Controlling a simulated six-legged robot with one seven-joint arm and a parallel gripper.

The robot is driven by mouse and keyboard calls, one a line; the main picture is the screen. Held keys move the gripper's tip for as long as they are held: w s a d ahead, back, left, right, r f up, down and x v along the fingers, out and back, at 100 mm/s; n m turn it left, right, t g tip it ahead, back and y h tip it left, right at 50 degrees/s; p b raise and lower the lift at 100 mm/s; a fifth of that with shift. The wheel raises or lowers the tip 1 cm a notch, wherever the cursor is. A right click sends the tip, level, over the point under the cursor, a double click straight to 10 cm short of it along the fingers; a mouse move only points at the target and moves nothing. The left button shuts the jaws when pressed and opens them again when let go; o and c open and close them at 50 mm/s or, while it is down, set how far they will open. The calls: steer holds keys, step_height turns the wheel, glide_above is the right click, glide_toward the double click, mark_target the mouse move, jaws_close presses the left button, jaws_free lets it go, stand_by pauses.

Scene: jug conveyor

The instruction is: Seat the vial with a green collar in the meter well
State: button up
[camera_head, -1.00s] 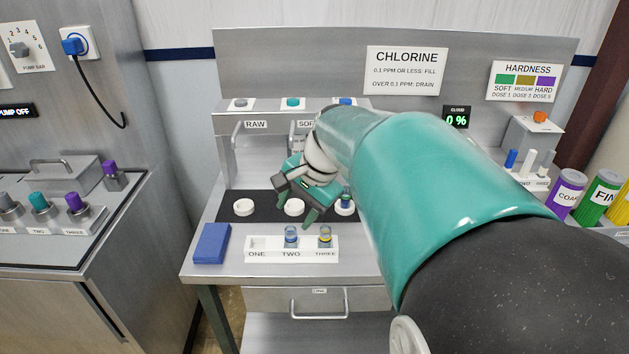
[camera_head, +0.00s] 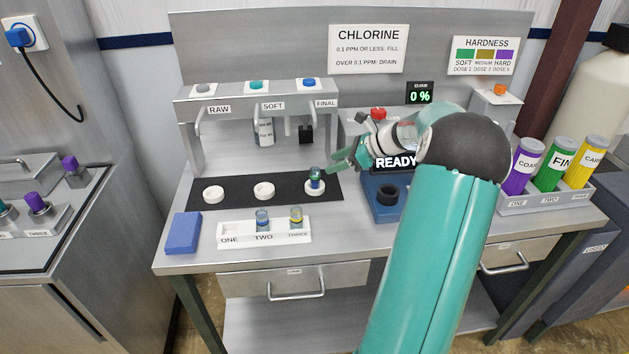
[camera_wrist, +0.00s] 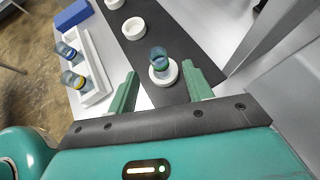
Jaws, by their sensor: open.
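A small clear vial with a green-teal collar (camera_head: 315,180) stands upright on the right-hand white pad, under the FINAL tap. In the wrist view the vial (camera_wrist: 159,60) is just beyond and between my fingertips, apart from both. My gripper (camera_head: 345,163) is open and empty, reaching leftward to the vial's right side; its two fingers also show in the wrist view (camera_wrist: 161,76). The blue meter (camera_head: 372,207) has a dark round well (camera_head: 387,194) that looks empty. Its screen reads READY and is partly covered by my arm.
A white rack (camera_head: 240,236) at the front holds a blue-collared vial (camera_head: 262,219) in TWO and a yellow-collared vial (camera_head: 296,217) in THREE; ONE is empty. Two other white pads (camera_head: 264,190) are empty. A blue block (camera_head: 183,233) lies front left. Colored canisters (camera_head: 559,167) stand right.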

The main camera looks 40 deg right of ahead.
mark_target(311, 172)
steer(key=x, duration=0.9)
steer(key=shift+w+a+f, duration=0.1)
steer(key=shift+a+f, duration=0.2)
steer(key=shift+f, duration=0.05)
steer(key=shift+c, duration=0.4)
jaws_close()
steer(key=shift+r, duration=0.15)
